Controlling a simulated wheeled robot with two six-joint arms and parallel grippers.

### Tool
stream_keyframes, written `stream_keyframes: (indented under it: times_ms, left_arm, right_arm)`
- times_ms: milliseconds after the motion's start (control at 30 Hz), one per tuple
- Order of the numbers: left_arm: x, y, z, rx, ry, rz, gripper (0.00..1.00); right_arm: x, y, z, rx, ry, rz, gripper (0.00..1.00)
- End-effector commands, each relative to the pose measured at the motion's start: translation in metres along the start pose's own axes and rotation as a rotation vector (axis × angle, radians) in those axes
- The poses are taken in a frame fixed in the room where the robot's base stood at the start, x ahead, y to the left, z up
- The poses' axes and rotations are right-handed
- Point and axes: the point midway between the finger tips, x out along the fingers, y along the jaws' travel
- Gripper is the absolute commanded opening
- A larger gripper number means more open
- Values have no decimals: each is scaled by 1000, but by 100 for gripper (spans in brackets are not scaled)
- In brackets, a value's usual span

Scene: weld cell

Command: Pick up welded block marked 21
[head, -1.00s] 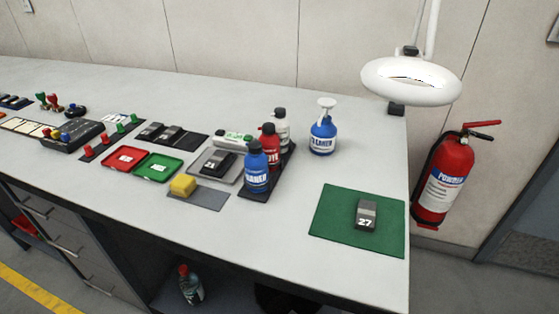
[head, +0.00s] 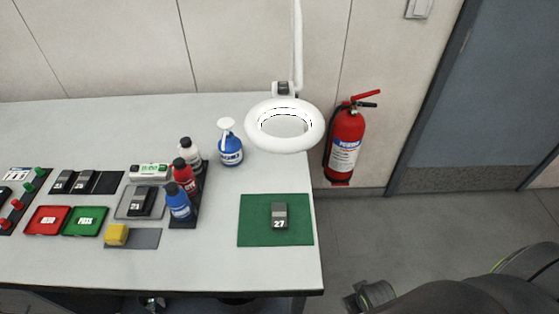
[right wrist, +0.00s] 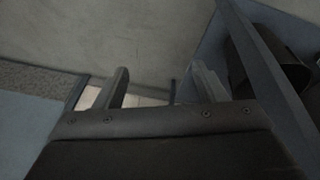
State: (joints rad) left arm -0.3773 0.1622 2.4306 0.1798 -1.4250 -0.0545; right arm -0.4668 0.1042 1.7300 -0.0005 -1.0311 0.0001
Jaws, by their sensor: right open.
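The dark block marked 21 (head: 141,202) lies on a grey tray (head: 122,212) at the left of the bench in the head view. Another block marked 27 (head: 279,217) lies on a green mat (head: 254,228) near the bench's right end. My right gripper (right wrist: 163,86) is open in the right wrist view, with nothing between its fingers. No block shows in that view. My right arm shows at the lower right of the head view, off the bench and well away from both blocks. My left gripper is not in view.
A lamp (head: 257,141) overhangs the bench's back right.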

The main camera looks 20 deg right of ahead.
Motion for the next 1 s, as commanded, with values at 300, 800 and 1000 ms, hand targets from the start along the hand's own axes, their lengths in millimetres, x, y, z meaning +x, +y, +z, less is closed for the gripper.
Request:
stream_keyframes:
  times_ms: [300,800,1000]
  left_arm:
    - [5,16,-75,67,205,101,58]
    - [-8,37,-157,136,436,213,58]
    - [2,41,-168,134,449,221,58]
  right_arm:
    - [100,-12,81,-3,-68,-16,64]
    - [154,-26,201,-9,-131,-34,64]
    - [154,-27,208,-10,-133,-35,64]
